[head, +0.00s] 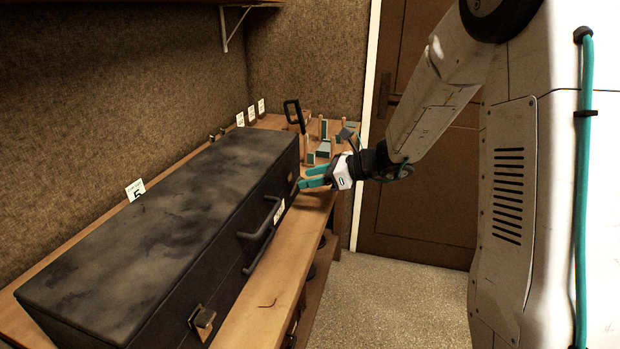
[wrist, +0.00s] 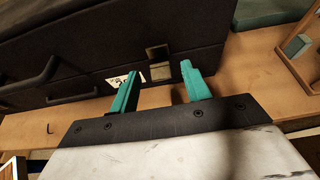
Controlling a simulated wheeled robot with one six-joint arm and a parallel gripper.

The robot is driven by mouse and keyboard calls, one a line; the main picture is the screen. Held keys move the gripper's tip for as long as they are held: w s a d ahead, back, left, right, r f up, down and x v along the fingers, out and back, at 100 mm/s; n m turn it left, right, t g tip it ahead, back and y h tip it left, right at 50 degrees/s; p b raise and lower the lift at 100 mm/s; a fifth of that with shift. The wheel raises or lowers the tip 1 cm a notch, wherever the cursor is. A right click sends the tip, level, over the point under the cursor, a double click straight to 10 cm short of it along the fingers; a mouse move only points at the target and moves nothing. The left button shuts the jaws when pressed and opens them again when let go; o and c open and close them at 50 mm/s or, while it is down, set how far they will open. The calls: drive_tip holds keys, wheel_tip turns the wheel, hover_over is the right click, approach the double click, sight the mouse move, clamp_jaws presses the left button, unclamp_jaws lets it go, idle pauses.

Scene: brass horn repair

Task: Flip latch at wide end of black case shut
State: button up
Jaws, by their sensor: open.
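The long black case (head: 165,215) lies closed on the wooden bench, with handles along its front. One brass latch (head: 202,320) is on its front near the close end. Another brass latch (wrist: 159,52) shows in the wrist view on the front near the far end, beside a white label (wrist: 122,80). I cannot tell whether this latch is up or down. My gripper (head: 313,177) has teal fingers, open and empty, at the far end of the case front. In the wrist view, my gripper (wrist: 158,70) has its fingers on either side of the latch, seemingly short of it.
The wooden bench (head: 262,308) has a narrow bare strip in front of the case. Small teal-and-wood blocks (head: 325,148) and a dark-handled item (head: 293,112) stand beyond the far end. A numbered card (head: 134,189) stands behind the case. A brown door (head: 425,190) is at the back right.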

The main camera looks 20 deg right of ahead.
drive_tip(key=shift+w+a+f, duration=0.2)
drive_tip(key=shift+w+a, duration=0.05)
drive_tip(key=shift+a, duration=0.05)
drive_tip(key=c, duration=1)
drive_tip(key=shift+w+a+r+g+h, duration=0.3)
drive_tip(key=shift+a+r+g+h, duration=0.25)
drive_tip(key=shift+h, duration=0.25)
drive_tip(key=shift+w+a+r+g+h, duration=0.1)
drive_tip(key=shift+w+a+g+h, duration=0.15)
drive_tip(key=shift+g+h, duration=0.25)
drive_tip(key=shift+w+a+r+g+h, duration=0.1)
drive_tip(key=shift+w+a+g+h, duration=0.1)
drive_tip(key=shift+g+h, duration=0.3)
drive_tip(key=o, duration=1)
